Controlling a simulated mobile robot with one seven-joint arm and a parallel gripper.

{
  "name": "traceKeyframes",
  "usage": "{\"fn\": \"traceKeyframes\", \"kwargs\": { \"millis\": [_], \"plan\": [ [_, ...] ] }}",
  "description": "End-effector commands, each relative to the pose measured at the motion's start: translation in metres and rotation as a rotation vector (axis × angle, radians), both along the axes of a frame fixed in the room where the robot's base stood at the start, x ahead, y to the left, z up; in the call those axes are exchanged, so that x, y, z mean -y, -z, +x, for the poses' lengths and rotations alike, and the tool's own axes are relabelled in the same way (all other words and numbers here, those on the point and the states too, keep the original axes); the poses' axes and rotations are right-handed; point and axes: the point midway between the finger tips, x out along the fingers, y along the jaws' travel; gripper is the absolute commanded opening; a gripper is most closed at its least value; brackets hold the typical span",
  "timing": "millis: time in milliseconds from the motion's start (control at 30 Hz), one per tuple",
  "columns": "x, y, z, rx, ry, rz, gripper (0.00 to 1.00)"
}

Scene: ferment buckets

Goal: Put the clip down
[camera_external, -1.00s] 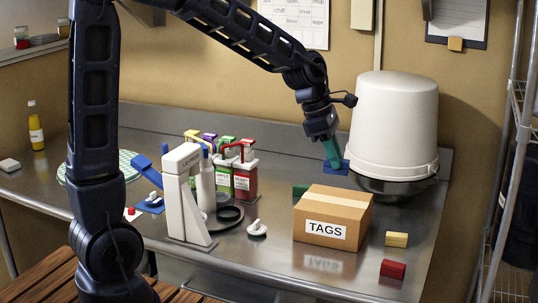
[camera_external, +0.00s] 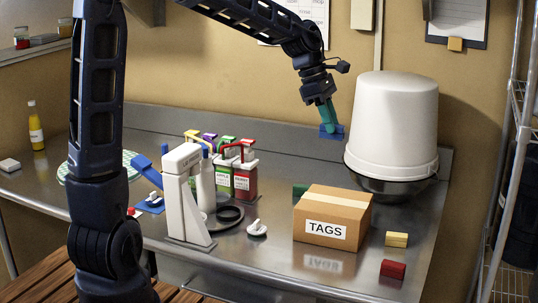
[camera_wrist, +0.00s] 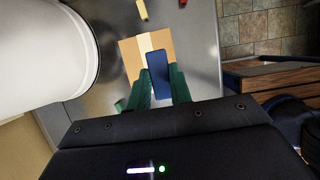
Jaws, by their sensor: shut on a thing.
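My gripper (camera_external: 329,122) has green fingers and is shut on a blue clip (camera_external: 331,133), held in the air left of the white bucket and above the back of the steel counter. In the wrist view the clip (camera_wrist: 158,72) shows as a dark blue block between the green fingertips (camera_wrist: 160,88), with the cardboard box behind it. Nothing touches the clip from below. Other blue pieces (camera_external: 151,203) lie on the counter by the white press at the left; I cannot tell what they are.
The upturned white bucket (camera_external: 393,125) sits on a dark bowl (camera_external: 386,187). The TAGS box (camera_external: 325,231), yellow block (camera_external: 397,239) and red block (camera_external: 393,268) stand at front right. Several labelled bottles (camera_external: 243,178) and the white press (camera_external: 183,190) are at centre. Bare counter (camera_external: 290,165) lies behind the box.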

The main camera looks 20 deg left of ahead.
Motion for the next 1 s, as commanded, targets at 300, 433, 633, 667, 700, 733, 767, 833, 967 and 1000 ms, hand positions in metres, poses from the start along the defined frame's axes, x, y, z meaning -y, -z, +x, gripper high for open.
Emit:
{"fn": "traceKeyframes", "kwargs": {
  "millis": [300, 433, 633, 667, 700, 733, 767, 833, 967, 1000],
  "plan": [
    [-0.007, -0.008, 0.009, 0.001, 0.015, -0.005, 0.0],
    [-0.008, 0.007, 0.009, -0.002, 0.016, -0.005, 0.0],
    [-0.008, 0.05, 0.009, -0.003, 0.015, -0.005, 0.0],
    [-0.008, 0.057, 0.009, -0.004, 0.016, -0.005, 0.0],
    [-0.008, 0.066, 0.009, -0.003, 0.015, -0.005, 0.0],
    [-0.008, 0.072, 0.009, -0.004, 0.017, -0.004, 0.0],
    [-0.008, 0.079, 0.009, -0.003, 0.016, -0.005, 0.0],
    [-0.008, 0.094, 0.009, -0.004, 0.016, -0.005, 0.0],
    [-0.008, 0.121, 0.009, -0.004, 0.017, -0.005, 0.0],
    [-0.008, 0.128, 0.009, -0.003, 0.015, -0.005, 0.0]
  ]
}}
